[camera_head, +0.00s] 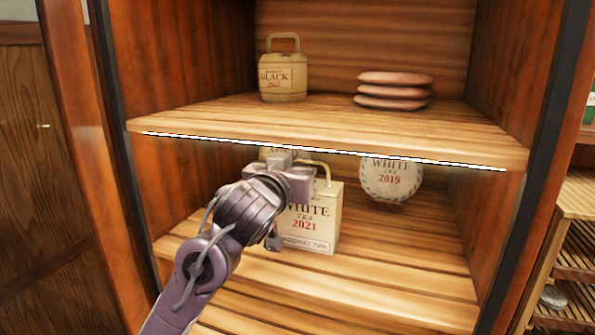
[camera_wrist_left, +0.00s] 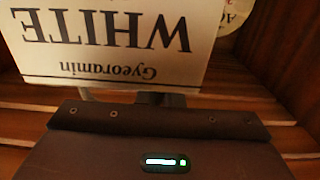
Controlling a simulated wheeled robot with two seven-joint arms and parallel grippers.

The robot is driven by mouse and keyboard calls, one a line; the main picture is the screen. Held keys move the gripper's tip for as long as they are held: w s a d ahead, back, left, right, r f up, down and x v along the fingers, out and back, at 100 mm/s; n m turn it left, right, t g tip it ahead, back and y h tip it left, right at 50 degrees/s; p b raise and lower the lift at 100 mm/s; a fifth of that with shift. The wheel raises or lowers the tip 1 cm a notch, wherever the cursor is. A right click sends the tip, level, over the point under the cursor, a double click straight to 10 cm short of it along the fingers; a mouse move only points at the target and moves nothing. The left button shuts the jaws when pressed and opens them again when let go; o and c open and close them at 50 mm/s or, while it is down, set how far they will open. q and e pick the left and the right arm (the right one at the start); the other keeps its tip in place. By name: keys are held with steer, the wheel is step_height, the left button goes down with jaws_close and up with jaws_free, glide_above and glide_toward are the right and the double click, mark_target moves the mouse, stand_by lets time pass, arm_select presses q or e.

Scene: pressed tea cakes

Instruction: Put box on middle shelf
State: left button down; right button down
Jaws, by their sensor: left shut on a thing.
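A cream box (camera_head: 318,222) labelled WHITE TEA 2021, with a handle on top, is upright inside the cabinet, over the shelf (camera_head: 400,278) below the lit one. Whether its base touches that shelf is not clear. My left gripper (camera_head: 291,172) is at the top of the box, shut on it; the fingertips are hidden. The left wrist view shows the box's label (camera_wrist_left: 120,45) upside down and close. My right gripper is not in view.
A round WHITE 2019 package (camera_head: 391,180) stands behind to the right, and another package is partly hidden behind my gripper. The lit shelf (camera_head: 330,138) overhead holds a BLACK container (camera_head: 283,77) and stacked tea cakes (camera_head: 393,91). The shelf's right front is free.

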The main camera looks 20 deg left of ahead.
arm_select(q)
steer(key=shift+s+r, duration=0.25)
steer(key=shift+s, duration=0.5)
steer(key=c, duration=2)
jaws_free()
steer(key=shift+w+d+f, duration=0.1)
steer(key=shift+w+f, duration=0.15)
steer(key=shift+f, duration=0.05)
steer(key=shift+o, duration=1.1)
steer(key=shift+w, duration=0.1)
steer(key=shift+o, duration=1)
steer(key=shift+r, duration=0.35)
steer(key=s, duration=1.2)
steer(key=shift+a+f, duration=0.15)
steer(key=shift+a, duration=0.05)
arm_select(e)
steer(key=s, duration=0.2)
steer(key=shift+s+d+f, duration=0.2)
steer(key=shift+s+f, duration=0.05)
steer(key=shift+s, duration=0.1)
arm_select(q)
steer(key=shift+s, duration=0.1)
